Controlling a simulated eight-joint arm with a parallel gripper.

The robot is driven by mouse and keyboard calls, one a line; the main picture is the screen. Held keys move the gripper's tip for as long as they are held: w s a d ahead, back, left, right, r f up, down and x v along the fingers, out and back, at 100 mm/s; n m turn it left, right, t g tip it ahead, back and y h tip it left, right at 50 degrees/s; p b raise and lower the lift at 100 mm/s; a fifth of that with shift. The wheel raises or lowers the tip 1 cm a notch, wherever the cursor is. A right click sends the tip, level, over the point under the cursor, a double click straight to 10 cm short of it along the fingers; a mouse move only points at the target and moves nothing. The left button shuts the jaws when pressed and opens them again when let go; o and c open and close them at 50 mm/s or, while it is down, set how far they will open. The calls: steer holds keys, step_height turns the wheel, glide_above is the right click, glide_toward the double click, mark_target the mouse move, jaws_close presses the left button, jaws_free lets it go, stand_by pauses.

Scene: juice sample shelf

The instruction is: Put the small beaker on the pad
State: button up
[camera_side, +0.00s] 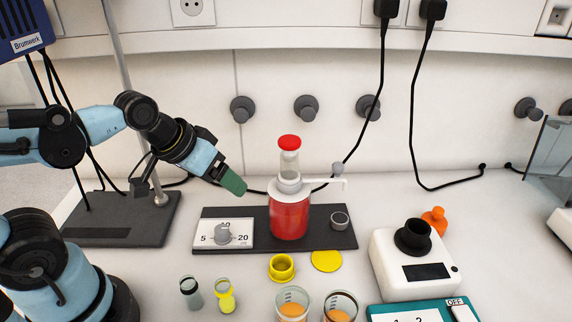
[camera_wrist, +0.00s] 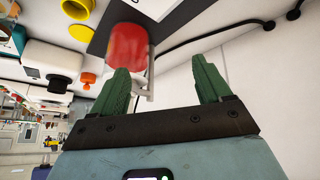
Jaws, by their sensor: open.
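My gripper (camera_side: 233,184) hangs in the air left of the red bottle, tilted down to the right. In the wrist view its two green fingers (camera_wrist: 158,66) are apart with nothing between them. A small grey cup-like vessel (camera_side: 340,221), which may be the small beaker, stands on the dark base right of the bottle, below the spout. Two glass beakers with orange contents, a left one (camera_side: 292,305) and a right one (camera_side: 341,306), stand at the front edge of the picture, partly cut off. A flat yellow disc (camera_side: 326,261), possibly the pad, lies in front of the dark base.
The red pump bottle (camera_side: 290,217) stands on the dark base (camera_side: 262,214), also seen in the wrist view (camera_wrist: 127,46). A dial card (camera_side: 212,235), yellow cup (camera_side: 281,268), two vials (camera_side: 191,293), white device (camera_side: 388,268) and teal box (camera_side: 375,310) crowd around. Cables hang behind.

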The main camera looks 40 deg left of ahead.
steer(key=shift+a+r+m, duration=0.2)
steer(key=shift+a+m, duration=0.1)
steer(key=shift+c, duration=0.2)
steer(key=shift+a+r+t+y, duration=0.1)
steer(key=shift+a+t+y, duration=0.05)
steer(key=shift+t+y, duration=0.15)
steer(key=shift+c, duration=0.9)
